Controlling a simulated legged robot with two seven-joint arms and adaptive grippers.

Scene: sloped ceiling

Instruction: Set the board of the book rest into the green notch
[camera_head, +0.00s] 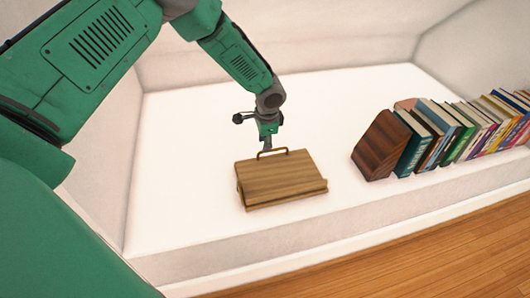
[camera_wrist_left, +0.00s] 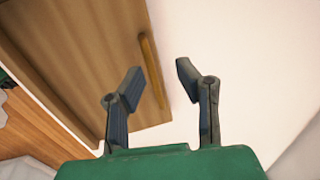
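The book rest (camera_head: 281,181) stands on the white surface, with a wooden board that leans back and a ledge along its front. A brass-coloured handle (camera_head: 273,151) rises from the board's top edge. My left gripper (camera_head: 266,148) points down just above or behind this handle. In the left wrist view my left gripper (camera_wrist_left: 158,76) is open, and the handle (camera_wrist_left: 152,70) shows between its fingers, nearer the left one. The board (camera_wrist_left: 70,55) fills the upper left there. I cannot make out a green notch. My right gripper is not in view.
A row of books (camera_head: 470,125) leans against a dark wooden bookend (camera_head: 381,146) at the right. The white surface (camera_head: 180,185) is clear around the book rest. Its front edge drops towards the wooden floor (camera_head: 420,265). Pale walls enclose the back.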

